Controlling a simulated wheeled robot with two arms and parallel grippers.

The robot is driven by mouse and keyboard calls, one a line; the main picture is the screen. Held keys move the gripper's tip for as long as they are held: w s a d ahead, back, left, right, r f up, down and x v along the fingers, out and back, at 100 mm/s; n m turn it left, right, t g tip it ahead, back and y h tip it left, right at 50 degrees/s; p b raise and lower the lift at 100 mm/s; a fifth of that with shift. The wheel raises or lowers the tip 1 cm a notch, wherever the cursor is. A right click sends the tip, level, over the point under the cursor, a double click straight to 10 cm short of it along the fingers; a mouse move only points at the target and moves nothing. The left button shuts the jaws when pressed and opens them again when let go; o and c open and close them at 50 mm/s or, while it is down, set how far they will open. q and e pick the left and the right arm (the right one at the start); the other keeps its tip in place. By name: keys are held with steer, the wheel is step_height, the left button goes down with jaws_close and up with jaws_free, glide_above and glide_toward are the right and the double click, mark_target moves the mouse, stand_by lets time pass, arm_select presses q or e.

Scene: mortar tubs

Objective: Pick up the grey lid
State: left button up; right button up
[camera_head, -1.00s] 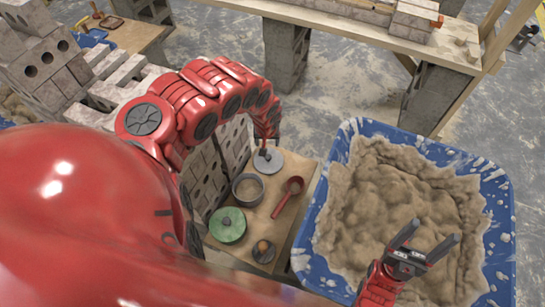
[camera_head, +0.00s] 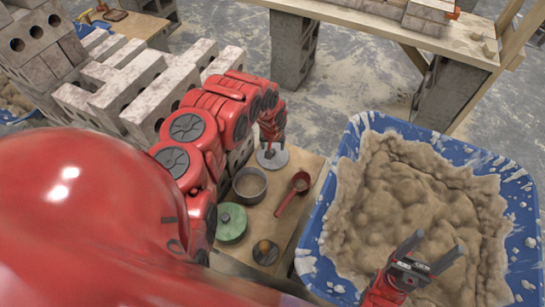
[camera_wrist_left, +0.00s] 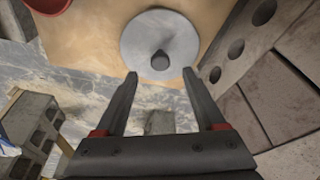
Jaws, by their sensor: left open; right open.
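The grey lid (camera_head: 272,158) is a round flat disc with a dark knob, lying on the small wooden board (camera_head: 312,171) near its far edge. It also shows in the left wrist view (camera_wrist_left: 185,38), with its knob in line with the gap between my fingers. My left gripper (camera_wrist_left: 160,78) is open; its fingertips reach the lid's near edge in that picture and the knob is not between them. In the head view my left gripper (camera_head: 270,148) is over the lid, partly hidden by its own arm. My right gripper (camera_head: 425,252) is open and empty above the mortar tub.
A metal pot (camera_head: 250,184), a red ladle (camera_head: 292,193), a green lid (camera_head: 231,223) and a small dark round item with an orange-brown knob (camera_head: 265,252) share the board. Stacked bricks (camera_head: 130,90) stand close left. The blue tub (camera_head: 333,205) of mortar stands right.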

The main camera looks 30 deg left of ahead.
mark_target(273, 149)
arm_select(q)
steer(key=x, duration=0.3)
steer(key=shift+s+f, duration=0.1)
steer(key=shift+f, duration=0.2)
steer(key=shift+a+f+b, duration=0.1)
steer(key=shift+f+b, duration=0.2)
steer(key=shift+f, duration=0.05)
jaws_close()
